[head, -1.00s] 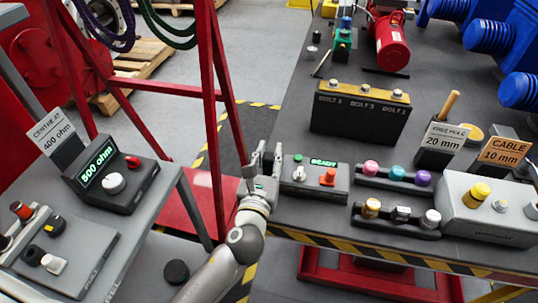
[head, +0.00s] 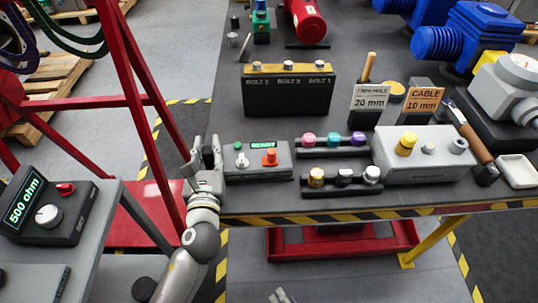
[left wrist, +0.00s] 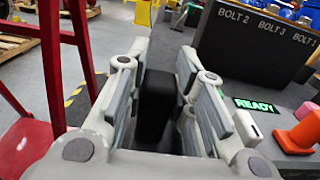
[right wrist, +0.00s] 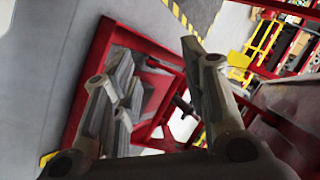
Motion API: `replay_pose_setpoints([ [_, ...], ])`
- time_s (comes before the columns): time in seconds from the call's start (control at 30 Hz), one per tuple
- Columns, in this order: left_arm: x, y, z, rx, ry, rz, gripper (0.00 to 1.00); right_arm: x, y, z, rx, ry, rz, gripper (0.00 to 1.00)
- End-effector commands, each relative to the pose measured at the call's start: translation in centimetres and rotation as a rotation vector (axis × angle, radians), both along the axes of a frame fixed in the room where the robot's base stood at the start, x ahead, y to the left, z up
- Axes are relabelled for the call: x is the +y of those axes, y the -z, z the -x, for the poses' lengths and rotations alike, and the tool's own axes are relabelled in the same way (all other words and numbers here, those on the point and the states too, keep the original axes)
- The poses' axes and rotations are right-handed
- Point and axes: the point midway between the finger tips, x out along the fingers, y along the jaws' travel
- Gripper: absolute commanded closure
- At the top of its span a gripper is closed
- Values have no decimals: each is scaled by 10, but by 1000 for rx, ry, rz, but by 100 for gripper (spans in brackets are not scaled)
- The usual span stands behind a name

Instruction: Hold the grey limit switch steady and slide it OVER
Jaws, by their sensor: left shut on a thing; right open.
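My left gripper (head: 207,156) is at the left edge of the dark bench, beside the grey control box (head: 257,161) with a green READY display. In the left wrist view my left gripper (left wrist: 163,72) is shut on a dark block (left wrist: 157,105), upright between the fingers. The block looks black, and I cannot tell whether it is the grey limit switch. Its lower part is hidden by the gripper. My right gripper (right wrist: 157,75) is open and empty in the right wrist view, above the floor. Only a grey tip of it seems to show at the head view's bottom edge.
The bolt block (head: 288,90) stands behind the control box. To the right are racks of coloured knobs (head: 333,141), a grey box with a yellow knob (head: 425,160) and size signs (head: 371,104). A red frame (head: 137,100) and the 500 ohm box (head: 45,205) stand left.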

Motion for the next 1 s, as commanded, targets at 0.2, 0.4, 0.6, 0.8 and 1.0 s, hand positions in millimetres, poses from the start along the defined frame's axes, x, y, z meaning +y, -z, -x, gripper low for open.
replay_pose_setpoints([
  [0.2, 0, 5, 1, 10, 0, 1, 100, 58, -98, -49, -143, 289, -527, 60],
  [0.4, 0, 5, 1, 10, 0, 2, 100, 85, -199, -71, -226, 519, -1081, 60],
  [0.6, -1, 5, 1, 11, 0, 2, 100, 81, -304, -77, -307, 674, -1618, 60],
  [0.8, -1, 6, 1, 12, 0, 4, 100, 54, -390, -75, -430, 700, -1914, 60],
  [1.0, -1, 6, 1, 13, 0, 4, 100, 15, -468, -69, -593, 682, -2081, 60],
])
